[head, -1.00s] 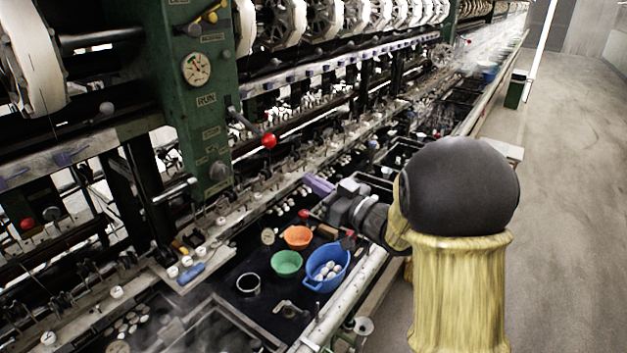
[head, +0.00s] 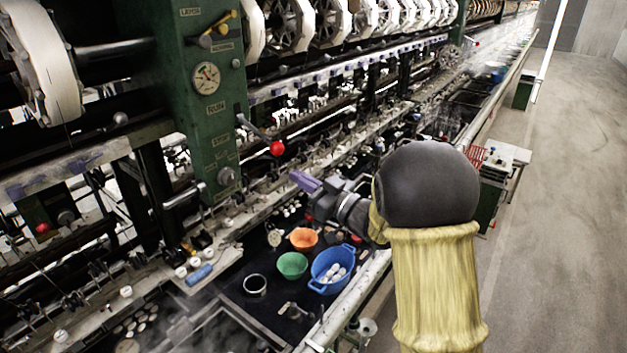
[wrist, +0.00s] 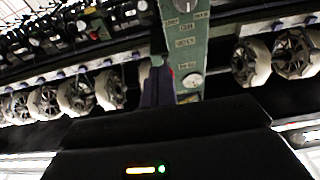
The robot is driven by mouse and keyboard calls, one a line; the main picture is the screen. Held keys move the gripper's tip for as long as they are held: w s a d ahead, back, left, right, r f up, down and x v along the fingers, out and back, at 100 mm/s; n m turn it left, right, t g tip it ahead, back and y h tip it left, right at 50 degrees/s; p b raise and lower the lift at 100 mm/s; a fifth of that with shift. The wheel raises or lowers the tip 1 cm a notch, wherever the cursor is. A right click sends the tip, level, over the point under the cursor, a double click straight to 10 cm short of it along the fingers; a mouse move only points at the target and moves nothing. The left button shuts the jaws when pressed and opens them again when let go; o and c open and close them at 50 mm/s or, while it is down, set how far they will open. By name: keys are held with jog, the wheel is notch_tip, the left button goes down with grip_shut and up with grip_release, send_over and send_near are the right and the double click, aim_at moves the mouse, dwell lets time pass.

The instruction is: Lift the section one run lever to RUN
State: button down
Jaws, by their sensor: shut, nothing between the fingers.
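The section one run lever is a dark rod with a red ball knob (head: 277,148) on the green post (head: 211,120) in the head view. The rod slopes down to the right from its pivot, between the RUN and STOP labels. My gripper (head: 300,180) has purple fingers, is shut and empty, and sits below and slightly right of the knob in the picture, apart from it. In the wrist view the shut fingers (wrist: 158,86) point at the green post (wrist: 187,45); a small red patch shows beside them, mostly hidden, perhaps the knob.
A round gauge (head: 206,78) and a yellow-handled lever (head: 221,31) are higher on the post. Below my arm are a blue basin (head: 332,268), a green bowl (head: 292,265) and an orange bowl (head: 303,239). White reels line the top. The aisle at right is clear.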

aim_at(283, 148)
jog(key=p+x, duration=0.1)
jog(key=x, duration=0.6)
jog(key=shift+a+r, duration=0.1)
jog(key=shift+r, duration=0.05)
dwell(0.3)
jog(key=shift+r, duration=0.35)
jog(key=shift+s+d+r+p, duration=0.2)
jog(key=shift+r+p, duration=0.2)
jog(key=shift+r, duration=0.55)
jog(key=shift+s+d+r+p, duration=0.15)
jog(key=shift+r+p, duration=0.25)
jog(key=shift+r, duration=0.5)
jog(key=shift+w, duration=0.15)
